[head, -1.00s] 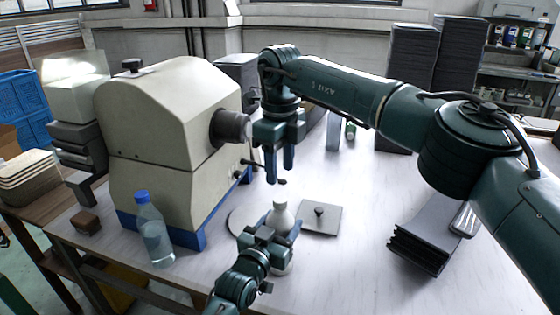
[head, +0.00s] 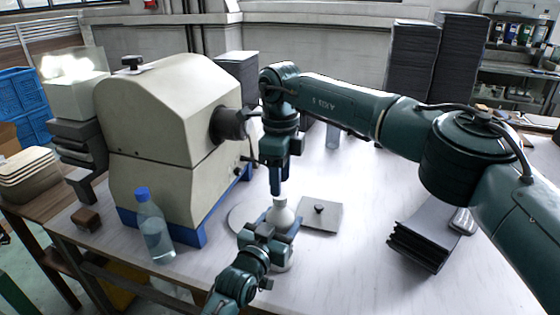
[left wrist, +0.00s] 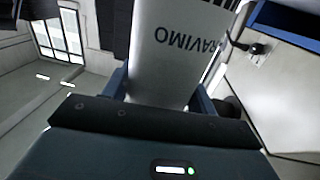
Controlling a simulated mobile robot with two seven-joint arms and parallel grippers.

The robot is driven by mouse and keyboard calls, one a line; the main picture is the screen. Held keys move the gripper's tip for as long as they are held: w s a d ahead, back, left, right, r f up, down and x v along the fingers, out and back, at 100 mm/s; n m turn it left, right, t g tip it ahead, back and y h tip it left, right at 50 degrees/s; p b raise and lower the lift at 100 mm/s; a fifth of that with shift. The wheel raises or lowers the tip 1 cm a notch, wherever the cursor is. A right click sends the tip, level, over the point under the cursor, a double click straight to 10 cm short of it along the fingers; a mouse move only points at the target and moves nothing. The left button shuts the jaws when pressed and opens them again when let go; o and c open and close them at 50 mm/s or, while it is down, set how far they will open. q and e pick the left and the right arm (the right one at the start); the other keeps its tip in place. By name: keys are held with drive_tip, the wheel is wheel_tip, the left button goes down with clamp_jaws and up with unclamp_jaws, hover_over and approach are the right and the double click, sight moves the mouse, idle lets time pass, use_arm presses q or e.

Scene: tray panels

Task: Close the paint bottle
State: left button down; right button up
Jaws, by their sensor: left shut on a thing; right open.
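The white paint bottle (head: 282,216) stands upright near the front of the table. My left gripper (head: 269,240) is shut on its body. The left wrist view shows the bottle (left wrist: 178,50), with dark lettering, between the fingers (left wrist: 160,92). My right gripper (head: 277,189) points down over the bottle's top and is open. Its fingers overlap in the head view, so their gap is hidden. The fingertips are at or just above the bottle's top; contact is unclear. I cannot make out whether a cap is on the neck.
A dark stack (head: 425,238) lies right. The table between plate and stack is clear.

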drive_tip(key=shift+f, duration=2.05)
drive_tip(key=shift+c, duration=0.2)
clamp_jaws()
drive_tip(key=shift+o, duration=0.9)
unclamp_jaws()
drive_tip(key=shift+r, duration=0.15)
wheel_tip(320, 180, up, 12)
